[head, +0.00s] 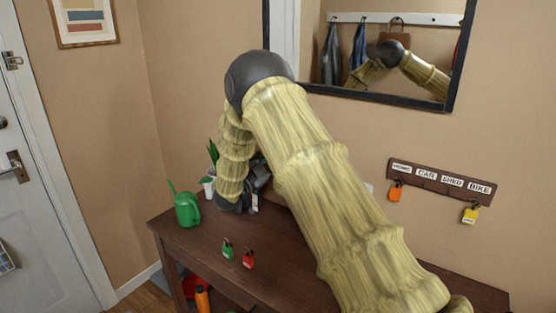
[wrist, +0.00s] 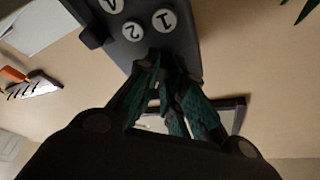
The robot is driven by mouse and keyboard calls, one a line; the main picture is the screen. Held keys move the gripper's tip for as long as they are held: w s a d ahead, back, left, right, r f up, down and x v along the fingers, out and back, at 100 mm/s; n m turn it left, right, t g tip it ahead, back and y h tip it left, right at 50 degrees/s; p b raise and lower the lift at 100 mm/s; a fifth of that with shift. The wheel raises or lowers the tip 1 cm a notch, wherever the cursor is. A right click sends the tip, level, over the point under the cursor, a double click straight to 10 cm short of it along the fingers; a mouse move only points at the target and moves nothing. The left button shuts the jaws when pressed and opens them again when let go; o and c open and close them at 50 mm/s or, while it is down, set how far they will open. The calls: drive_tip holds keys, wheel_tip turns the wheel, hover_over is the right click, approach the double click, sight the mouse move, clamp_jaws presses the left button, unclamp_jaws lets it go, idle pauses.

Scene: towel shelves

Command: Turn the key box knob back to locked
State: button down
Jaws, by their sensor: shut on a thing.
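The key box (wrist: 165,35) is a dark grey case with white round number buttons, "1" and "2" among them, at the top of the wrist view. My gripper (wrist: 165,70) has its dark green fingers together at the box's face, shut on the knob. The knob itself is hidden between the fingers, so I cannot tell which way it points. In the head view my gripper (head: 257,186) is behind the plant side of the table, at the wall, and my arm hides most of the box.
A dark wooden table (head: 200,235) holds a green watering can (head: 187,209), a potted plant (head: 208,184), a green padlock-shaped tag (head: 228,250) and a red one (head: 248,259). A labelled key rack (head: 440,180) with orange and yellow tags hangs right. A mirror (head: 367,90) is above.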

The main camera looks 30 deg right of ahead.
drive_tip(key=shift+s+d+r+n+t, duration=0.1)
drive_tip(key=shift+n+t, duration=0.8)
drive_tip(key=shift+n, duration=0.9)
drive_tip(key=shift+s+d+r+n+t, duration=0.1)
drive_tip(key=shift+n+t, duration=0.8)
drive_tip(key=shift+n, duration=0.9)
drive_tip(key=shift+n+t, duration=0.9)
drive_tip(key=shift+n, duration=0.9)
drive_tip(key=shift+y, duration=0.3)
drive_tip(key=c, duration=1.5)
unclamp_jaws()
drive_tip(key=shift+f, duration=0.1)
drive_tip(key=shift+d+n, duration=0.1)
drive_tip(key=shift+n, duration=0.2)
drive_tip(key=v, duration=1.2)
drive_tip(key=shift+s+f, duration=0.1)
